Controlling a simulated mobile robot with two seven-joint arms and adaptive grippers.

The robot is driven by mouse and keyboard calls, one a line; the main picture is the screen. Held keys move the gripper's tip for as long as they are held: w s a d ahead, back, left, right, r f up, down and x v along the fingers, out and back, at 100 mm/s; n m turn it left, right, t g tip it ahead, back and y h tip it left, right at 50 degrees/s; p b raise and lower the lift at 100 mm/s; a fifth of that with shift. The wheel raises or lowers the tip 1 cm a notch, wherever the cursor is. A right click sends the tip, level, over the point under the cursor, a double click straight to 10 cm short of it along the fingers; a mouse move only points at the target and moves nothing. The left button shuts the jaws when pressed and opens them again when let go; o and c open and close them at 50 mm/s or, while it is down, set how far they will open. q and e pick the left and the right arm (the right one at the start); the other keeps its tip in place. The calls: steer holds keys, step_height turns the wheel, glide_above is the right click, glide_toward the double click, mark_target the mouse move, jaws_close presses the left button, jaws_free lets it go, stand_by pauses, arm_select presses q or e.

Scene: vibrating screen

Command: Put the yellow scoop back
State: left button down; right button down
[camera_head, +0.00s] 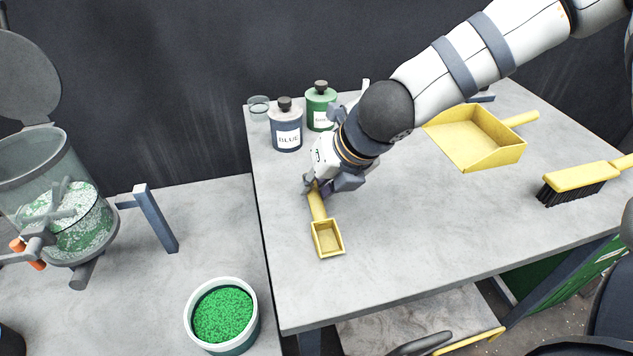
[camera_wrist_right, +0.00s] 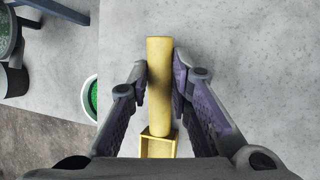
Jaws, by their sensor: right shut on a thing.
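The yellow scoop (camera_head: 327,238) is on or just above the grey table, its square cup toward the front and its handle toward the back. My right gripper (camera_head: 314,188) is shut on the scoop's handle. In the right wrist view the handle of the scoop (camera_wrist_right: 159,85) stands between the two fingers of my right gripper (camera_wrist_right: 160,84), with the cup partly hidden below. I cannot tell whether the scoop touches the table. My left gripper is not in view.
A bottle labelled BLUE (camera_head: 286,130) and a green bottle (camera_head: 320,108) stand at the back left of the table (camera_head: 420,230). A yellow dustpan (camera_head: 475,140) and a brush (camera_head: 578,182) lie to the right. A tub of green granules (camera_head: 222,312) stands on the left surface.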

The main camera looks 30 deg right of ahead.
steer(key=c, duration=1.5)
jaws_free()
steer(key=shift+f, duration=0.1)
steer(key=shift+o, duration=0.2)
steer(key=shift+r, duration=0.4)
steer(key=v, duration=1.1)
steer(key=shift+s+r, duration=0.2)
steer(key=shift+s, duration=0.05)
steer(key=shift+d, duration=0.1)
